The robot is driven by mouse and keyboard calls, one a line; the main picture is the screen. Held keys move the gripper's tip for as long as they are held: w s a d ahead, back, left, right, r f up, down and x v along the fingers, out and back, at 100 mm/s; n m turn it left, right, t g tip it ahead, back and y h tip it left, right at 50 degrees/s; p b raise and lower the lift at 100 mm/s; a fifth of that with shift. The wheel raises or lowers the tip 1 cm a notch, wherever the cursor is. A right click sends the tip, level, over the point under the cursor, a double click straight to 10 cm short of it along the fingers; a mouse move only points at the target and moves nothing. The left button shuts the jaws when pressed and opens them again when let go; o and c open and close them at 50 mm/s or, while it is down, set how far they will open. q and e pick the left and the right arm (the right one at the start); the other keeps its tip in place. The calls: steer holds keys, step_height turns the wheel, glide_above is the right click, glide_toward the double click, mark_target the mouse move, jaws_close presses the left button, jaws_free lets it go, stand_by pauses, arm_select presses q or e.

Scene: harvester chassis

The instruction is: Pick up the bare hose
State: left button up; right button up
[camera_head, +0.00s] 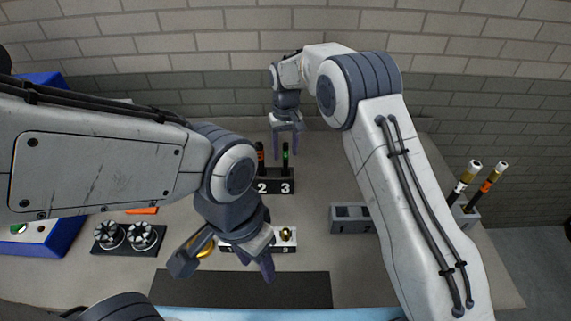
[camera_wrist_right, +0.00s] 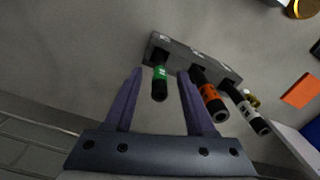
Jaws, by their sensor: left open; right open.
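A dark rack (camera_head: 291,187) marked 2 and 3 stands at mid-table; it also shows in the right wrist view (camera_wrist_right: 182,55). It holds black hoses with a green band (camera_wrist_right: 160,82), an orange band (camera_wrist_right: 209,95) and a white band (camera_wrist_right: 249,112). The green-banded hose (camera_head: 285,158) is at number 3. I cannot tell which hose is meant by bare. My right gripper (camera_head: 287,152) is open behind the rack; in its wrist view the green-banded hose appears between its fingers (camera_wrist_right: 160,74), with no clear contact. My left gripper (camera_head: 262,270) is open, low in front, over a small white block.
A small numbered block (camera_head: 285,247) with a gold fitting lies by my left gripper. A grey box (camera_head: 347,219) stands right of centre. Black round parts (camera_head: 144,236) and a blue box (camera_head: 60,241) are at left.

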mark_target(286, 167)
steer(key=shift+f+p, duration=0.3)
steer(key=shift+f, duration=1.1)
jaws_close()
steer(key=shift+r, duration=0.1)
